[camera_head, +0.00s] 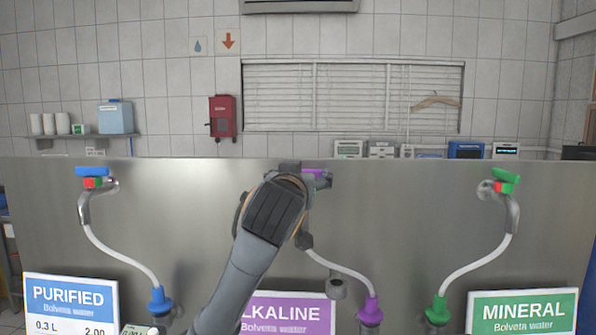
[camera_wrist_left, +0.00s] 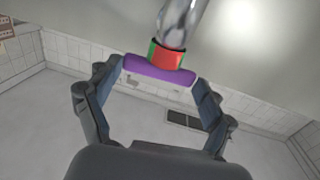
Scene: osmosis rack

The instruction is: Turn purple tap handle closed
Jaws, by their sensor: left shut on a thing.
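In the left wrist view, the purple handle (camera_wrist_left: 160,76) is a long bar lying across between the two fingertips of my left gripper (camera_wrist_left: 159,77). The fingers are shut on its two ends. A red and green collar (camera_wrist_left: 166,57) joins the handle to a shiny metal pipe (camera_wrist_left: 182,20). In the head view, my left arm hides most of this tap. My right gripper is not in view.
A blue-handled tap (camera_head: 92,171) stands at the left and a green-handled tap (camera_head: 506,176) at the right. A white hose leads to a purple connector (camera_head: 370,308). Purified (camera_head: 70,300), alkaline (camera_head: 288,312) and mineral (camera_head: 523,310) signs line the bottom.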

